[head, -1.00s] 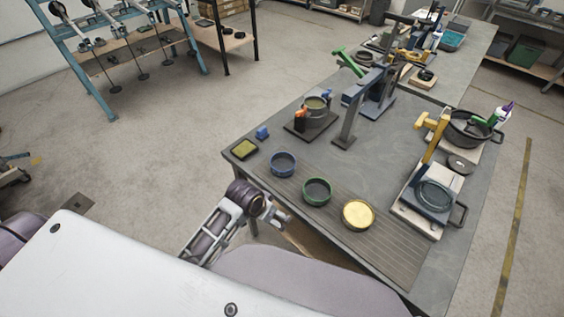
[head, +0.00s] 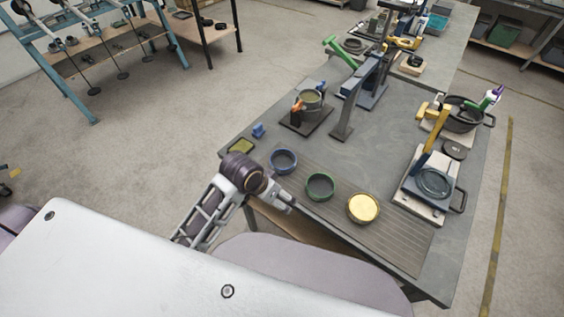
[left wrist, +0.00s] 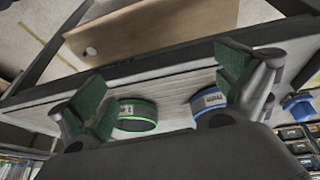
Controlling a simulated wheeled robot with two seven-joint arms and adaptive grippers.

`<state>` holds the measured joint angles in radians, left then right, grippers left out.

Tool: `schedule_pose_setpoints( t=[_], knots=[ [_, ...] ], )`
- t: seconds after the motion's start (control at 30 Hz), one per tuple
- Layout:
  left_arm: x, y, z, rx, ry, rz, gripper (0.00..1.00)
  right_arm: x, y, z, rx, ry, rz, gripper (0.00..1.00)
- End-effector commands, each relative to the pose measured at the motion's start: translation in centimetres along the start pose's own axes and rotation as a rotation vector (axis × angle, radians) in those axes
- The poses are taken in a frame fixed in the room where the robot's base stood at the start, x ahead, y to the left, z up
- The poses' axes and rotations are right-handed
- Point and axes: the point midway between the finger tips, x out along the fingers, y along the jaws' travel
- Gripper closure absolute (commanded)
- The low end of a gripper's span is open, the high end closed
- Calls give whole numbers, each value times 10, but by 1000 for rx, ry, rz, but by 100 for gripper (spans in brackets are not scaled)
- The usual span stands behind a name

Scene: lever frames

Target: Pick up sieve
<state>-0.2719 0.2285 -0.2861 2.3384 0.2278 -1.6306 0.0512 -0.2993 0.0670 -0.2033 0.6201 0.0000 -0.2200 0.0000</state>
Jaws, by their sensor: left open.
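Three round, shallow sieves sit in a row on the ribbed front part of the table: a blue-rimmed sieve (head: 283,161), a green-rimmed sieve (head: 320,187) and a yellow sieve (head: 363,208). My left gripper (head: 287,203) is at the table's front edge, near the blue and green sieves, apart from both. In the left wrist view my left gripper (left wrist: 170,95) is open and empty, its two dark green pads spread. Beyond them the green-rimmed sieve (left wrist: 137,115) shows left and the blue-rimmed sieve (left wrist: 209,103) right. My right gripper is not in view.
A dark lever frame (head: 360,92) stands behind the sieves. A pot on a stand (head: 309,103) is at the back left. A press with a yellow lever (head: 430,180) stands on the right. A small blue block (head: 258,130) lies near the left edge.

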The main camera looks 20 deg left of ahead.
Motion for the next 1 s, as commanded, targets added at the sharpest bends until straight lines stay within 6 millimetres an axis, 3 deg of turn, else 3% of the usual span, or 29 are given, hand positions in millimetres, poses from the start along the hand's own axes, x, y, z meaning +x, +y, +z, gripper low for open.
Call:
schedule_pose_setpoints(
  t=[0.4, 1.0],
  knots=[
    [-3, 15, -23, 60, 1, 41, 0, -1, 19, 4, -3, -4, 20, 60],
    [-7, 39, -75, 225, -51, 107, 0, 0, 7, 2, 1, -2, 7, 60]
  ],
)
